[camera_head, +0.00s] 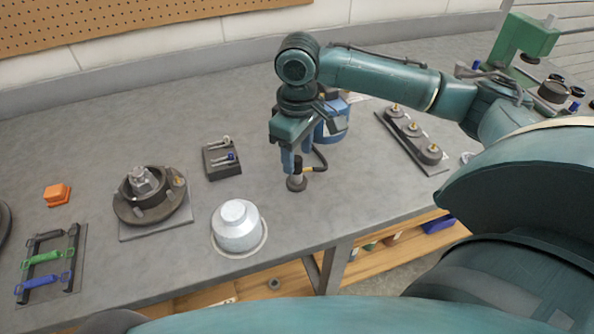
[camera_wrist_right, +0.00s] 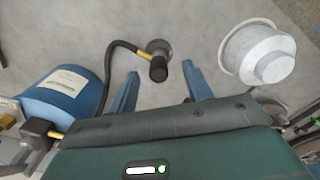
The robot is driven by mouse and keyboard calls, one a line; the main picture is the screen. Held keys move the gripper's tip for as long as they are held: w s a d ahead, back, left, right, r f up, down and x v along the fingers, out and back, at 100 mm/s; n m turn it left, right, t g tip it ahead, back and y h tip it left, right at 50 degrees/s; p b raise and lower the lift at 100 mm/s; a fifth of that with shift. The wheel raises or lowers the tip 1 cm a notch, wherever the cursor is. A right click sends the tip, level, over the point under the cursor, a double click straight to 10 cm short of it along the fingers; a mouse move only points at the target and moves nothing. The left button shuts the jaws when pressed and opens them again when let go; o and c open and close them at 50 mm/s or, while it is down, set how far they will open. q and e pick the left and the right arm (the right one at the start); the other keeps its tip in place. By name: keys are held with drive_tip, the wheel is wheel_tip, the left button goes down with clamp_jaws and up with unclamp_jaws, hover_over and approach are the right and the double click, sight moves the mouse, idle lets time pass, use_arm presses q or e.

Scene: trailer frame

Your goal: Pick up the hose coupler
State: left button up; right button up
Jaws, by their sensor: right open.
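The hose coupler (camera_wrist_right: 158,69) is a short black cylinder with a yellow band where a black hose (camera_wrist_right: 119,52) joins it. It sits at a round grey base (camera_head: 297,185) on the bench. The hose curves back to a blue tank (camera_head: 333,122), which also shows in the right wrist view (camera_wrist_right: 68,97). My right gripper (camera_head: 297,163) points down over the coupler, its fingers apart. In the right wrist view the coupler shows between the two fingertips, slightly beyond them; I cannot tell whether they touch it. My left gripper is not in view.
A white lidded pot (camera_head: 238,226) stands near the front edge, left of my right gripper. A black holder (camera_head: 223,163) and a round fixture (camera_head: 150,195) are farther left. A rail with several round pieces (camera_head: 412,135) lies right. The bench between is clear.

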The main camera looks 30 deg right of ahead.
sight(297, 158)
drive_tip(key=f, duration=0.4)
drive_tip(key=shift+w+d+f, duration=0.1)
drive_tip(key=shift+w+f, duration=0.15)
drive_tip(key=shift+c, duration=0.2)
clamp_jaws()
